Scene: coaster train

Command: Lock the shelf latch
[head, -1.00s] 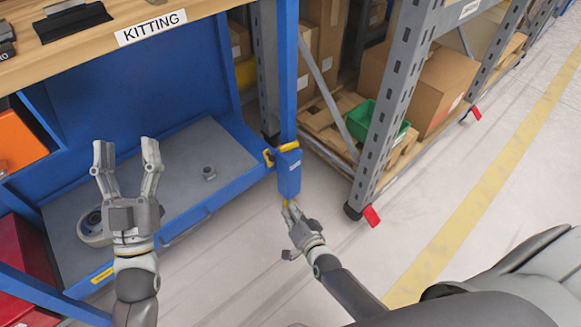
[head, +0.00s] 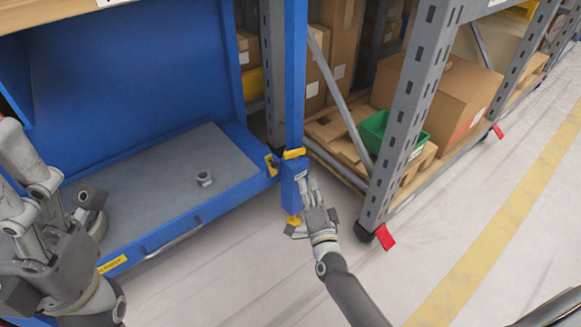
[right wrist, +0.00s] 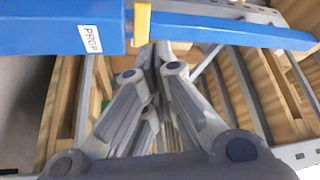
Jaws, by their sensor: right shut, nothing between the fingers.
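The blue latch housing (head: 290,183) sits low on the blue post. It has a yellow piece (head: 294,153) at its top and a yellow tip (head: 294,220) below. A yellow catch (head: 271,164) is at the corner of the blue shelf (head: 130,195), beside the housing. My right gripper (head: 308,184) is shut and empty, its fingertips close to the housing's right side; I cannot tell if they touch. In the right wrist view, the housing (right wrist: 60,28) with a PROP label and the yellow piece (right wrist: 141,22) cross above my fingers. My left gripper (head: 65,185) is open at the lower left.
A small grey nut-like part (head: 204,179) lies on the shelf. A grey rack upright (head: 405,125) with a red foot tab (head: 386,237) stands to the right. A green bin (head: 385,132) and cardboard boxes (head: 440,95) are behind it. The floor in front is clear.

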